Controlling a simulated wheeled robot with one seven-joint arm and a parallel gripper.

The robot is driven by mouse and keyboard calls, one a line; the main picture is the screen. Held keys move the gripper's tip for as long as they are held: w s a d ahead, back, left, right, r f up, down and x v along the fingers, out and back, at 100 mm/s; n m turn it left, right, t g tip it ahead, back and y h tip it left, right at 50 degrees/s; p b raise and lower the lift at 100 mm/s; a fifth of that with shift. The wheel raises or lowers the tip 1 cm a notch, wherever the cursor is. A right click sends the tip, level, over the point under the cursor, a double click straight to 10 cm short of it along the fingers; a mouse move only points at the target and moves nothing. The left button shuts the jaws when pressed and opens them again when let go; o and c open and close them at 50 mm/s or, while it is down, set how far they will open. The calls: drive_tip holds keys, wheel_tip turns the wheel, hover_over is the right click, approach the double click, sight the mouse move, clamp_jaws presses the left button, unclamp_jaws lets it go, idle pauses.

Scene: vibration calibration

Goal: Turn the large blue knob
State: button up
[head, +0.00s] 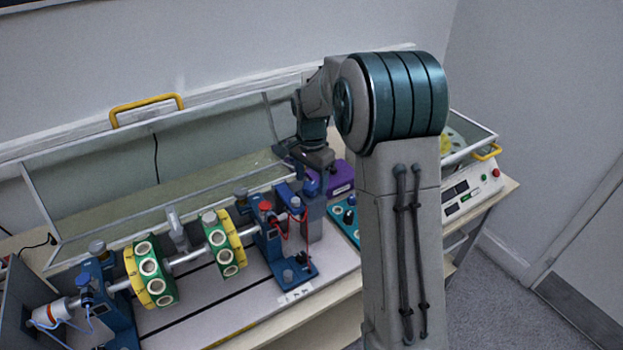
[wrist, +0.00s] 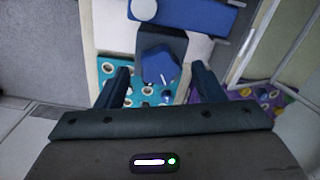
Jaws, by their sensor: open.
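The large blue knob (wrist: 158,64) shows in the wrist view as a dark blue faceted piece with a pale line on its top. It lies between the two fingers of my gripper (wrist: 162,86), with a visible gap on each side. The fingers are open and hold nothing. In the head view my gripper (head: 308,168) is at the right end of the test rig, and a blue rounded part (head: 312,185), which looks like the knob, shows just below it. I cannot tell from these views how far the fingertips are above the knob.
A teal panel (wrist: 108,70) with round sockets lies below the gripper. A purple box (head: 340,178) stands beside it. The rig's shaft carries yellow-green discs (head: 150,270) at left. A raised clear cover (head: 100,190) stands behind. A white control box (head: 470,190) sits at right.

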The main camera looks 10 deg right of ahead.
drive_tip(key=shift+f, duration=0.55)
drive_tip(key=c, duration=1)
drive_tip(key=shift+o, duration=0.2)
